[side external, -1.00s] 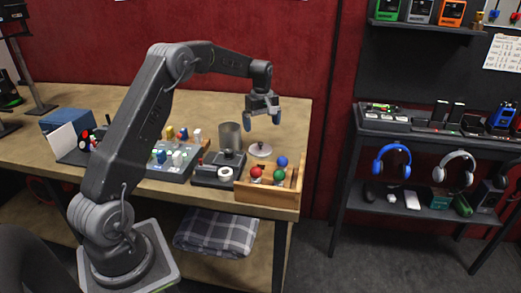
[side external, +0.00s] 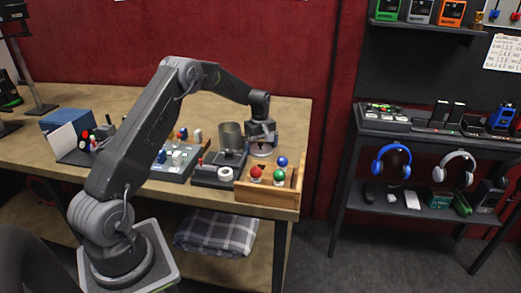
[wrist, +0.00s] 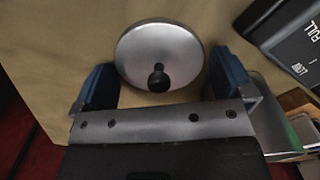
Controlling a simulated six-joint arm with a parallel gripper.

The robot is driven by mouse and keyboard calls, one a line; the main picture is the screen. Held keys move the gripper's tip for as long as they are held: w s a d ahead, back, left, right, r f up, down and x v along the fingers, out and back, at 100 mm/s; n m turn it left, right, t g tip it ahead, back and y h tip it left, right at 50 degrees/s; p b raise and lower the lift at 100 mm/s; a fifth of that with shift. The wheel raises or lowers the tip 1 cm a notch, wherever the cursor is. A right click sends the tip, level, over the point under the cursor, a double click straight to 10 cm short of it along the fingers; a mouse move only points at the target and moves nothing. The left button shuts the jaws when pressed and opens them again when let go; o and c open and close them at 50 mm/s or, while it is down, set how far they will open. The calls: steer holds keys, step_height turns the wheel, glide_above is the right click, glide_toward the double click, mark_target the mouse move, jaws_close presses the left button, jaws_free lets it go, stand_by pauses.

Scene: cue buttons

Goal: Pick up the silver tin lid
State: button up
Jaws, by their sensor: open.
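The silver tin lid (wrist: 158,50) is a round, shiny disc with a small black knob. It lies on the tan tabletop. In the side external view the lid (side external: 261,151) shows only in part beneath my gripper (side external: 262,140). In the wrist view my gripper (wrist: 164,88) is open, with one blue fingertip at each side of the lid's near half. The knob is between the fingers, and I see nothing gripped. A grey tin (side external: 231,135) stands just left of my gripper in the side external view.
A wooden box (side external: 266,196) with red, green and blue balls stands near the table's front right edge. A dark device (side external: 212,174) with a white ring sits left of it. Button panels lie further left. The tabletop behind the lid is clear.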

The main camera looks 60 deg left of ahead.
steer(key=shift+c, duration=0.5)
steer(key=c, duration=0.5)
steer(key=shift+o, duration=0.2)
steer(key=shift+r, duration=0.1)
steer(key=shift+r, duration=0.3)
step_height(320, 180, up, 9)
steer(key=shift+a+f, duration=0.1)
steer(key=shift+f, duration=0.1)
steer(key=s+a+r, duration=0.6)
steer(key=s+a, duration=0.1)
steer(key=shift+s+a+f, duration=0.15)
steer(key=shift+s+f, duration=0.05)
steer(key=shift+f, duration=1.35)
steer(key=shift+s+a+f, duration=0.1)
steer(key=shift+s+f, duration=0.05)
steer(key=shift+f, duration=1.35)
